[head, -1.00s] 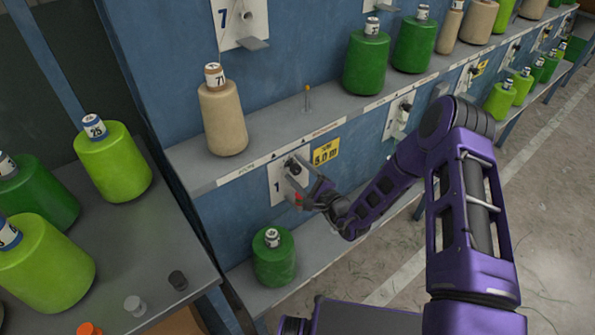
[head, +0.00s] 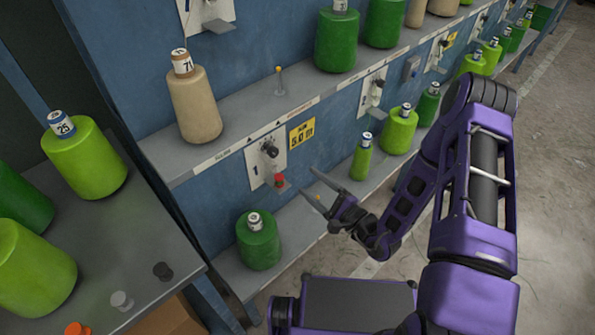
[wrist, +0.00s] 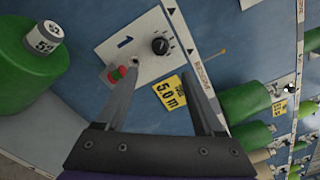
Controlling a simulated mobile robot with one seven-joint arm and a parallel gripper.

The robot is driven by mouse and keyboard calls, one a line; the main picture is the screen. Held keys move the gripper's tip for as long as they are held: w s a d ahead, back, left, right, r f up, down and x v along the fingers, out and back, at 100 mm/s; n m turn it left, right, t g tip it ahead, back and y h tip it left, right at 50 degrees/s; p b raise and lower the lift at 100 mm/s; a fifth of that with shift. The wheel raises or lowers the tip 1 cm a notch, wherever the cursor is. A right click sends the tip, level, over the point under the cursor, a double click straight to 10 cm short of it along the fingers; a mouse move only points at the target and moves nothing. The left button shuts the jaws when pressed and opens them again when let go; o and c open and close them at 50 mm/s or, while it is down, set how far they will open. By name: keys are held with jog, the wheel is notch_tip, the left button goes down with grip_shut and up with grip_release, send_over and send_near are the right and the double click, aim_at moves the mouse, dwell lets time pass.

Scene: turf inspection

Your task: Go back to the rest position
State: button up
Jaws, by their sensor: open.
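My gripper (head: 307,181) is open and empty, a little to the right of the white panel marked 1 (head: 255,172) and apart from it. My purple arm reaches in from the right. The panel carries a black knob (head: 270,150) and a red part (head: 279,180) low on its right side. In the wrist view the two fingers of my gripper (wrist: 157,35) stand wide apart, with the panel (wrist: 130,45), its black knob (wrist: 160,46) and its red part (wrist: 118,72) beyond them.
A dark green cone (head: 258,242) stands on the lower shelf below the panel. A tan cone (head: 194,105) and green cones stand on the upper shelf. A grey table (head: 150,250) with green cones is at the left. Open floor (head: 550,180) lies at the right.

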jog(key=shift+v, duration=1.05)
